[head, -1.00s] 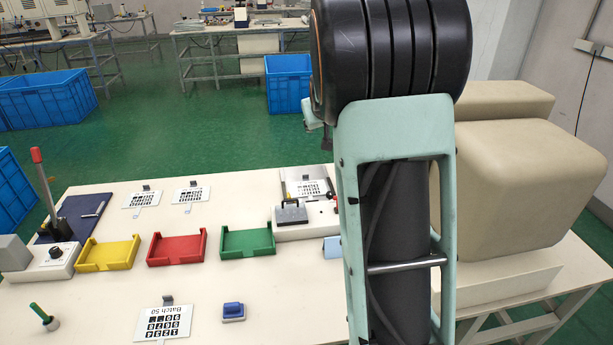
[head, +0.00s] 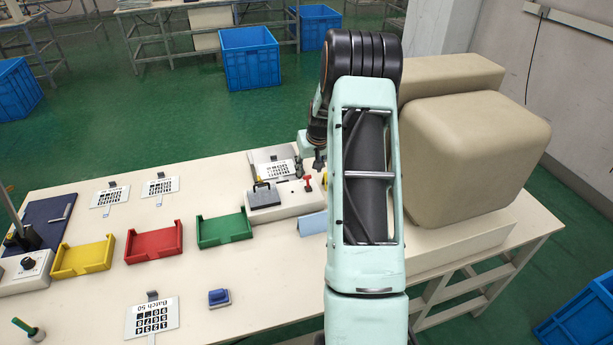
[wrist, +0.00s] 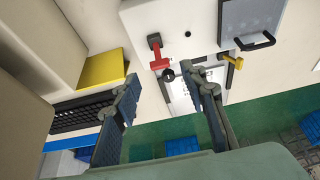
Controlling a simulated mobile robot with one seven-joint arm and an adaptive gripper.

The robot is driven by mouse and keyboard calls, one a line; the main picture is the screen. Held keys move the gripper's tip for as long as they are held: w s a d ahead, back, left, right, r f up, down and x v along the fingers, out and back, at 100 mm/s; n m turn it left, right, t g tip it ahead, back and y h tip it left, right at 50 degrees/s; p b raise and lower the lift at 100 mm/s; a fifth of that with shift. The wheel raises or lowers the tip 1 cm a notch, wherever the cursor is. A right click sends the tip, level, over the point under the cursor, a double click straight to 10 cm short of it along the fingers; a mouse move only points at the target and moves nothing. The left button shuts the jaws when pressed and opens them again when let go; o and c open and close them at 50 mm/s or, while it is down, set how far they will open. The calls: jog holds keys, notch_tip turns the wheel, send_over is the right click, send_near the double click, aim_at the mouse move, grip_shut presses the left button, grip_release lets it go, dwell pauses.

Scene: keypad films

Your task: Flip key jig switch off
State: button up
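The key jig (head: 285,207) is a white box on the table with a grey clamp block on top and a red switch lever (head: 308,184) near its right end. In the wrist view the jig's white body (wrist: 185,20) is at the top, with the red lever (wrist: 157,52), a small dark button and a yellow lever (wrist: 233,64). My gripper (wrist: 160,78) is open and empty. Its fingertips appear just below the red lever in that view; I cannot tell whether they touch it. In the head view my arm hides part of the gripper.
Green (head: 224,229), red (head: 153,244) and yellow (head: 82,257) trays stand left of the jig. Label cards lie around them. A large beige block (head: 475,155) stands right of my arm. A blue stamp-like piece (head: 218,298) lies in front.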

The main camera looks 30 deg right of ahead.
aim_at(307, 176)
jog(key=shift+p+x, duration=0.35)
jog(key=shift+x, duration=3.05)
jog(key=shift+w, duration=0.1)
jog(key=shift+c, duration=0.6)
grip_shut()
